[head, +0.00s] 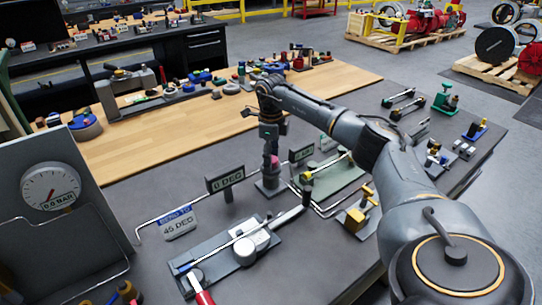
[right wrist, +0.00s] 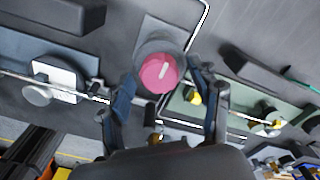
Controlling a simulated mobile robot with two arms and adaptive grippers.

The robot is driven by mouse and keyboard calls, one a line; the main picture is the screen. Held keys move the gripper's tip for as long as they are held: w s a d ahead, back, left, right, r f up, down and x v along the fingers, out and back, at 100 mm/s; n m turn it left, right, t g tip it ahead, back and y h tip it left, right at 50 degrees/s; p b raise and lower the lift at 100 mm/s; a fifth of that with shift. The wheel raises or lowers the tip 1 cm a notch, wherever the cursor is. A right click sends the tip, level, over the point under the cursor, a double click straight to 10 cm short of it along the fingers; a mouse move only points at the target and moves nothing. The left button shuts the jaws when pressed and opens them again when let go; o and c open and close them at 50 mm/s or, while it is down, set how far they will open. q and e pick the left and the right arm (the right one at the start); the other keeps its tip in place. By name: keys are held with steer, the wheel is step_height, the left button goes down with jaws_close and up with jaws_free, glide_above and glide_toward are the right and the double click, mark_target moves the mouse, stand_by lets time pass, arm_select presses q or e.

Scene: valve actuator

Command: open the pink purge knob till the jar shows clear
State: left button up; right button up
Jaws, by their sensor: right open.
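The pink purge knob (right wrist: 161,73) sits on a round grey base and has a pale line across its face. It also shows in the head view (head: 274,163), partly covered by my right gripper (head: 269,145) just above it. In the right wrist view the two fingers of my right gripper (right wrist: 163,88) are spread on either side of the knob. The gripper is open and holds nothing; I cannot tell whether a finger touches the knob. I cannot make out the jar or its contents. My left gripper is not in view.
A "0 DEG" sign (head: 225,180) stands left of the knob, a "45 DEG" sign (head: 178,225) nearer. A gauge (head: 50,187) reading 0.0 BAR is at the left. A metal pipe runs past the knob. A lever assembly (head: 225,260) lies in front.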

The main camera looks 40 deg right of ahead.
steer(key=shift+c, duration=0.2)
steer(key=c, duration=1.1)
steer(key=m+p, duration=0.1)
steer(key=m, duration=0.3)
steer(key=shift+r+p, duration=0.15)
steer(key=shift+p, duration=0.15)
steer(key=m+p, duration=0.1)
steer(key=m, duration=0.4)
steer(key=m+p, duration=0.1)
steer(key=m, duration=0.3)
steer(key=shift+m, duration=0.3)
steer(key=shift+m+p, duration=0.8)
steer(key=shift+m, duration=1.3)
